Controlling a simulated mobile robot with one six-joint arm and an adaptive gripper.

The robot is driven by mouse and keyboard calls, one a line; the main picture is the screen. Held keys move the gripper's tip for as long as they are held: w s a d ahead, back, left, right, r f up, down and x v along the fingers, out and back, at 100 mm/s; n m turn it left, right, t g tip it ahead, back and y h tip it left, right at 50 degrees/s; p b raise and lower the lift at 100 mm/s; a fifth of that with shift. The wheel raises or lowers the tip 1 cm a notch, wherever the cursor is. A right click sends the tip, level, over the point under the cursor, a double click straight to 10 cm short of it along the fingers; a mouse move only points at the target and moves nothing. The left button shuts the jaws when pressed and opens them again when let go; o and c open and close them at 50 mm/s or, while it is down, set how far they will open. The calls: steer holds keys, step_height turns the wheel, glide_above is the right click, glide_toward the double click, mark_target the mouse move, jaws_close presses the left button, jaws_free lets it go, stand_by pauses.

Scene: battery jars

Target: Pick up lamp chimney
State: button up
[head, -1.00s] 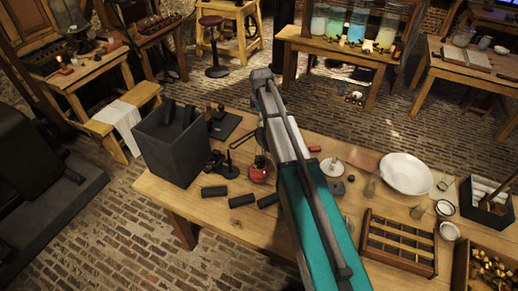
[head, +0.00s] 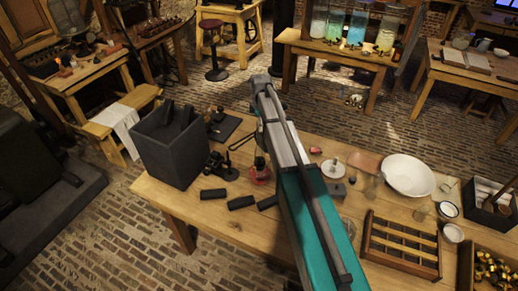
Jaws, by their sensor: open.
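A small red lamp (head: 260,176) stands on the near wooden workbench (head: 235,225), just left of my arm. Something greyish shows above its red body, too small to make out. I cannot tell for sure which piece is the lamp chimney. My gripper's fingers cannot be made out.
A dark open box (head: 171,152) stands at the bench's left end, with black cylinders (head: 213,195) in front. A white bowl (head: 408,175), a divided wooden rack (head: 400,246) and a crate of brass pieces (head: 490,270) lie to the right. Bare wood shows along the front left edge.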

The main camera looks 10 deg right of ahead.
mark_target(260, 143)
steer(key=shift+f+b, duration=1.45)
steer(key=shift+f, duration=0.25)
steer(key=shift+c, duration=0.2)
jaws_close()
